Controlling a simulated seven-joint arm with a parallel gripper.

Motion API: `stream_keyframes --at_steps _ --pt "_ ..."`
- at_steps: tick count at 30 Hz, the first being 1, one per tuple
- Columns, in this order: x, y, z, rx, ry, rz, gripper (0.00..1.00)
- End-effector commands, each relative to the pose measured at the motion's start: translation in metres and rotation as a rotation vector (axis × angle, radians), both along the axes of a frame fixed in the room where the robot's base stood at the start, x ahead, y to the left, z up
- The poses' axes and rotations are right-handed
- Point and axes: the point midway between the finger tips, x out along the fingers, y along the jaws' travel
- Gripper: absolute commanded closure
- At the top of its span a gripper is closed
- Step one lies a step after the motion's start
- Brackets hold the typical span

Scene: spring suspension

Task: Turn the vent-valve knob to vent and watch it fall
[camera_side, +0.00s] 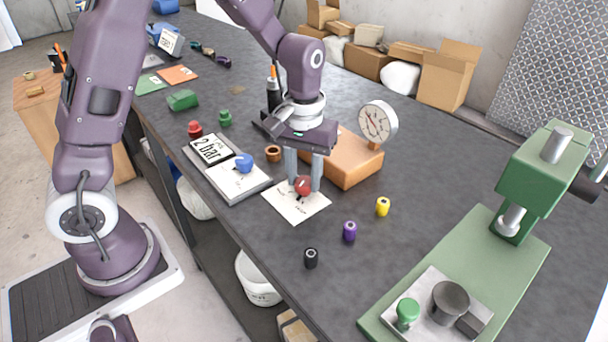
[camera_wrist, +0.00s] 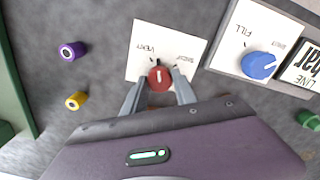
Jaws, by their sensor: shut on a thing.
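The red vent-valve knob (camera_side: 303,185) sits on a white card (camera_side: 296,205) on the dark bench top. In the wrist view the red knob (camera_wrist: 159,78) has a white pointer mark, and its card (camera_wrist: 143,43) reads VENT on the left, with a second word on the right that is hard to read. My gripper (camera_side: 303,180) points down with its two grey fingers on either side of the red knob, shut on it. The fingers also show in the wrist view (camera_wrist: 159,82). An orange block (camera_side: 350,165) with a round white dial gauge (camera_side: 377,123) stands just behind.
A blue fill knob (camera_side: 244,162) on a white plate and a "2 bar" LINE sign (camera_side: 210,150) are to the left. Purple (camera_side: 349,231), yellow (camera_side: 382,206) and black (camera_side: 311,258) small cylinders stand in front and right. A green press (camera_side: 470,270) occupies the right.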

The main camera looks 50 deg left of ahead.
Motion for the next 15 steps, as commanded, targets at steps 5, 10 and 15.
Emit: stream_keyframes --at_steps 5,10,15 --pt "0.0000 0.0000 0.0003 0.000 0.000 0.142 1.00" --pt "0.0000 -0.0001 0.0003 0.000 0.000 0.254 1.00" --pt "0.0000 -0.0001 0.0003 0.000 0.000 0.334 1.00"
